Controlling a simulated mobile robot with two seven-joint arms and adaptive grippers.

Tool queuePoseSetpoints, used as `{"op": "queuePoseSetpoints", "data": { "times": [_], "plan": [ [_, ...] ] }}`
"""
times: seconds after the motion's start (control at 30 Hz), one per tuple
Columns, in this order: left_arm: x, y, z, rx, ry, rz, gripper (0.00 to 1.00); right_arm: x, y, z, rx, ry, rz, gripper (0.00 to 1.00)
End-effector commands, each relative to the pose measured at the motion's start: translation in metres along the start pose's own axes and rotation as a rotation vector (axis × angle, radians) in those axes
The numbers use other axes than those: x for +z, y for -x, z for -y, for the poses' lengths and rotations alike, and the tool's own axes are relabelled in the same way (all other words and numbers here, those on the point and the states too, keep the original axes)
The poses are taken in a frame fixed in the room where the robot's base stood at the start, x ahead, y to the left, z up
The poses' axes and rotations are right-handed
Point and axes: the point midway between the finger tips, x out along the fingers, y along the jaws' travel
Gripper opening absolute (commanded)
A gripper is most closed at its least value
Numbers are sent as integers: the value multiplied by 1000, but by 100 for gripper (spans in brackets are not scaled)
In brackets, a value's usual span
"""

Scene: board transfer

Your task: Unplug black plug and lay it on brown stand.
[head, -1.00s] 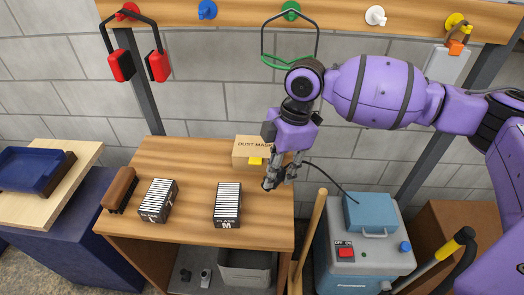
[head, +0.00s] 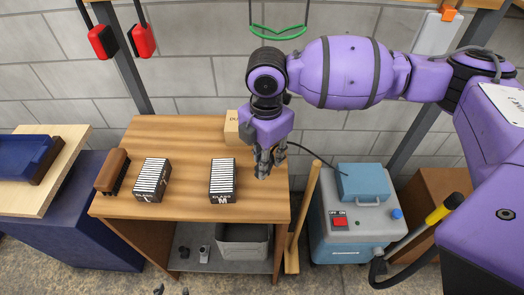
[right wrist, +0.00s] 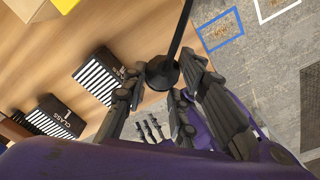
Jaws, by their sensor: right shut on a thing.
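The black plug (right wrist: 162,72) shows in the right wrist view with its cable running up from it. My right gripper (right wrist: 158,88) is shut on it. In the head view that gripper (head: 265,172) is over the right part of the wooden workbench (head: 190,208), and its fingers hide the plug. The black cable (head: 305,150) curves from there toward the blue-grey machine (head: 362,222). A brown stand is not clear to me; a brown box (head: 438,195) stands right of the machine. My left gripper (head: 172,290) shows only its separated fingertips at the bottom edge.
A carton (head: 231,128) is partly hidden behind my wrist. A wooden pole (head: 304,215) leans at the bench's right edge.

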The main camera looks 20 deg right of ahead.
Motion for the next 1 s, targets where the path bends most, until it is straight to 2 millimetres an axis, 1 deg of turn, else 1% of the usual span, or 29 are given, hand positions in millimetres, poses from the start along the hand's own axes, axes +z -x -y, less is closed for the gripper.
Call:
{"op": "queuePoseSetpoints", "data": {
  "times": [0.03, 0.2, 0.5, 0.7, 1.0],
  "plan": [
    [3, 0, 0, -1, 0, 5, 40, 0, -8, 1, -4, 0, -2, 0],
    [7, -1, 2, -4, -1, 10, 40, -1, -25, 1, -4, 0, -4, 0],
    [9, -2, 6, -10, -2, 11, 40, 0, -51, 1, -3, 0, -3, 0],
    [8, -2, 6, -10, -3, 9, 40, 0, -58, 1, -1, 0, -2, 0],
    [8, -2, 5, -9, -3, 7, 40, 0, -59, 1, 0, 0, -1, 0]
  ]
}}
